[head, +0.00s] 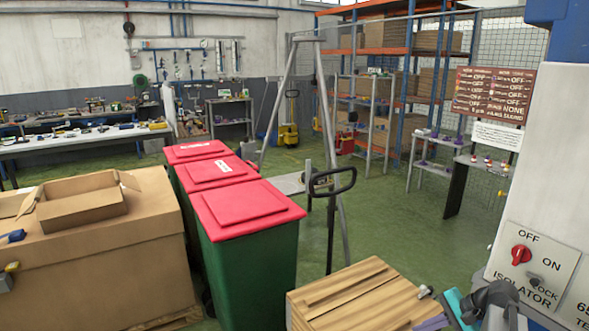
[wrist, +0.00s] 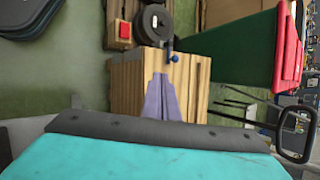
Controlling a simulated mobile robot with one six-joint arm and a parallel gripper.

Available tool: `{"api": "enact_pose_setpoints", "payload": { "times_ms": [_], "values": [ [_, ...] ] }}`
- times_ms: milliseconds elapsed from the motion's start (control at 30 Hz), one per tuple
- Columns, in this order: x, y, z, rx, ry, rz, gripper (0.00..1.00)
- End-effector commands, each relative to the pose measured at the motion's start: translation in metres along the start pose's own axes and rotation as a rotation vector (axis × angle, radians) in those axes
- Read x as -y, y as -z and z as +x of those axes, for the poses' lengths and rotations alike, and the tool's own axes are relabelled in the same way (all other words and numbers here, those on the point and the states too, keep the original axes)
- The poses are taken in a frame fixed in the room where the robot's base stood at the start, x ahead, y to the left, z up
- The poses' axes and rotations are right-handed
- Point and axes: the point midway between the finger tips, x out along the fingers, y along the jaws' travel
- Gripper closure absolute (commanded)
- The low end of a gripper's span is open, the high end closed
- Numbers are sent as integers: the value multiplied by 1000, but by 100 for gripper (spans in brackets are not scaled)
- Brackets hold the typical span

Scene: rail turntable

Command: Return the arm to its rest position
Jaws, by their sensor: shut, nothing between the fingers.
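My gripper (wrist: 161,78) shows in the wrist view as two purple-grey fingers, closed together with nothing between them. They stand out in front of the striped wooden block (wrist: 190,76); whether they touch it cannot be told. The teal and dark grey body of my wrist fills the lower part of that view. In the head view, part of my arm and gripper (head: 432,322) shows at the bottom right, beside the wooden block (head: 350,297) and left of the isolator panel (head: 532,266). The rest of the arm is out of frame.
The panel has a red knob (head: 521,254) and a dark lock (head: 534,280). Green bins with red lids (head: 247,205) and a large cardboard box (head: 95,255) stand at the left. A black handle (head: 333,182) rises behind the block. Green floor (head: 420,225) is open beyond.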

Motion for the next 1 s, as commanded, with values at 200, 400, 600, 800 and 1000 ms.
{"api": "enact_pose_setpoints", "payload": {
  "times_ms": [200,400,600,800,1000],
  "values": [
    [-26,-31,84,85,-101,-28,100],
    [-56,-62,150,151,-198,-61,100],
    [-94,-95,207,209,-301,-103,100],
    [-138,-129,256,262,-408,-156,100],
    [-187,-162,294,310,-517,-219,100]
  ]
}}
